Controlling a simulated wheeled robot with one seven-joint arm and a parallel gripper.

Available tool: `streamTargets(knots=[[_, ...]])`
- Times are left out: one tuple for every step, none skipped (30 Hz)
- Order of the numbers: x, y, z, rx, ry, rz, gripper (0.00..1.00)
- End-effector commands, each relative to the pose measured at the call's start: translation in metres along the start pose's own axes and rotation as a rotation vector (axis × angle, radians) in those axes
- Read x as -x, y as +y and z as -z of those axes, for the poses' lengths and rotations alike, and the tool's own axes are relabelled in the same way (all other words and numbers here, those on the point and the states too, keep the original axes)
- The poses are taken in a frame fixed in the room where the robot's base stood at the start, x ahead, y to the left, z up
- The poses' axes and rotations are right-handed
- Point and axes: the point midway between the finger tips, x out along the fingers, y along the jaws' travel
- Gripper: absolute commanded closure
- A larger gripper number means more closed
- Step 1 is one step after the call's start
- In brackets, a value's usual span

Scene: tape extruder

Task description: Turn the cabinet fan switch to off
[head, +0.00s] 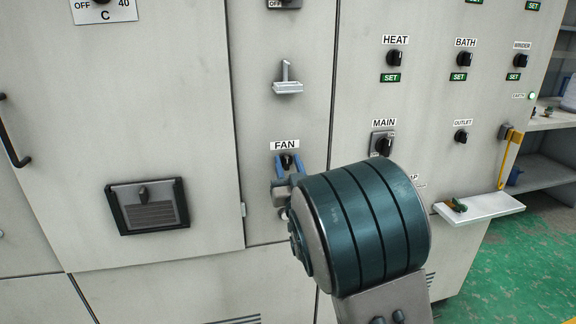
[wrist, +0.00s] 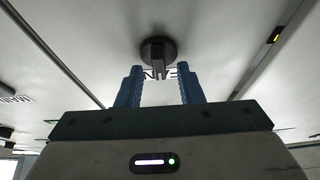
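The cabinet fan switch is a black rotary knob (head: 287,160) just under the FAN label (head: 285,145) on the cabinet's middle panel. In the wrist view the round black knob (wrist: 158,57) shows ahead, its ridge pointing down between my two blue fingers. My gripper (head: 288,165) is at the knob in the head view, with a blue finger on each side. In the wrist view my gripper (wrist: 160,88) is open, with a visible gap between each finger and the ridge. The lower part of the knob's surroundings is hidden by my gripper and arm.
The MAIN switch (head: 382,144) and HEAT knob (head: 393,60) are on the panel to the right. A latch handle (head: 287,79) sticks out above the fan switch. A small white shelf (head: 479,207) juts from the cabinet at right.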

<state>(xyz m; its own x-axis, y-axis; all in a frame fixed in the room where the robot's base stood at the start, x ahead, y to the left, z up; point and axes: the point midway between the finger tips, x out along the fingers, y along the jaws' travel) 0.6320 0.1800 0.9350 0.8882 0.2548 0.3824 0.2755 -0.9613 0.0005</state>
Motion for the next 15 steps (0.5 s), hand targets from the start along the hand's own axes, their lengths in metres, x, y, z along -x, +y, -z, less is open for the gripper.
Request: streamTargets(knots=[[0.0, 0.0, -0.0001, 0.0, 0.0, 0.0, 0.66], [0.0001, 0.0, -0.0001, 0.0, 0.0, 0.0, 0.66], [0.0001, 0.0, -0.0001, 0.0, 0.0, 0.0, 0.66], [0.0002, 0.0, -0.0001, 0.0, 0.0, 0.0, 0.66], [0.0002, 0.0, -0.0001, 0.0, 0.0, 0.0, 0.72], [0.0002, 0.0, -0.0001, 0.0, 0.0, 0.0, 0.83], [0.0002, 0.0, -0.0001, 0.0, 0.0, 0.0, 0.91], [0.0002, 0.0, -0.0001, 0.0, 0.0, 0.0, 1.0], [0.0003, 0.0, -0.0001, 0.0, 0.0, 0.0, 1.0], [0.0003, 0.0, -0.0001, 0.0, 0.0, 0.0, 1.0], [0.0003, 0.0001, -0.0001, 0.0, 0.0, 0.0, 1.0], [0.0003, 0.0001, -0.0002, 0.0, 0.0, 0.0, 1.0], [0.0004, 0.0001, -0.0002, 0.001, 0.0, 0.0, 1.0], [0.0004, 0.0001, -0.0003, 0.002, 0.0, 0.0, 1.0], [0.0005, 0.0002, -0.0004, 0.004, 0.0, 0.001, 1.0]])
